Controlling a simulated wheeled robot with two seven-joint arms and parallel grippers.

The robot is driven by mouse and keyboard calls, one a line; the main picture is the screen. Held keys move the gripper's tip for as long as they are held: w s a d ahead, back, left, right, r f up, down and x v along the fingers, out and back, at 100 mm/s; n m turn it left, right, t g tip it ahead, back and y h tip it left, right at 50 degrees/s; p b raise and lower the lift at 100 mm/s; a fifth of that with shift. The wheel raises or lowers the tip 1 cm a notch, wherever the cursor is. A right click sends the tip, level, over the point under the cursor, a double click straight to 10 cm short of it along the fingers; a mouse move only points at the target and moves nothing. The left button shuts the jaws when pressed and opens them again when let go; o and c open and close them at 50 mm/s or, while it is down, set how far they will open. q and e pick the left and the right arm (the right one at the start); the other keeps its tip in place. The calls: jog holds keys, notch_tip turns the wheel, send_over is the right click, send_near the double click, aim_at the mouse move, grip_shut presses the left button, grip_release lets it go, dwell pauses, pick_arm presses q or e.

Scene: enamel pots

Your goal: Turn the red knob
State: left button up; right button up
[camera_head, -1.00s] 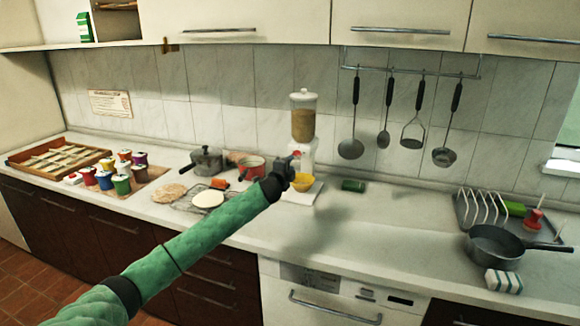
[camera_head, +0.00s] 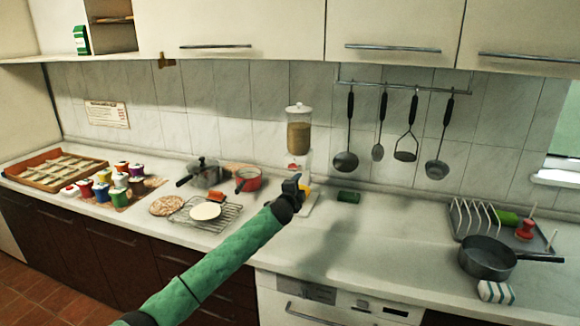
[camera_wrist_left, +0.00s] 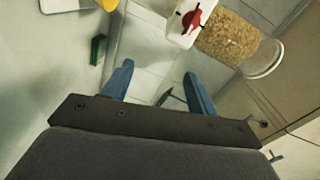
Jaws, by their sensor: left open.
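The red knob (camera_head: 292,166) is on the front of a white dispenser (camera_head: 307,160) with a clear jar of brown grains (camera_head: 299,136) on top. In the left wrist view the knob (camera_wrist_left: 191,19) is near the top edge, on the white body. My left gripper (camera_head: 294,186) is in front of the dispenser, below the knob in the picture. In the left wrist view its blue fingers (camera_wrist_left: 158,75) are apart with nothing between them, and the knob lies beyond them. My right gripper is not in view.
A yellow bowl (camera_head: 304,188) is at the dispenser's base, partly hidden by my gripper. A red pot (camera_head: 250,180) and a wire rack (camera_head: 228,217) are to the left. A green block (camera_head: 348,197) is to the right, with clear counter beyond it.

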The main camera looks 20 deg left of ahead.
pick_arm(q)
jog(key=r+n+p, duration=0.1)
jog(key=n+p, duration=0.2)
jog(key=n, duration=1.3)
send_near(292, 168)
jog(key=shift+t, duration=0.3)
jog(key=w+p, duration=0.1)
jog(key=w, duration=0.2)
jog(key=w+p, duration=0.2)
jog(key=w, duration=0.2)
jog(key=shift+d, duration=0.25)
jog(key=shift+w+f+p, duration=0.15)
jog(key=shift+w+p, duration=0.15)
jog(key=shift+w, duration=0.35)
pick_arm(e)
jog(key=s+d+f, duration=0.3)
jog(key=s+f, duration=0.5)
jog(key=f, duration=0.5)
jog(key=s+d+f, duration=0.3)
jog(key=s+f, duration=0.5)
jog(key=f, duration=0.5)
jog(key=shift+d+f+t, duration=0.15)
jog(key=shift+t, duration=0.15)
pick_arm(q)
jog(key=shift+c, duration=0.5)
jog(key=c, duration=0.9)
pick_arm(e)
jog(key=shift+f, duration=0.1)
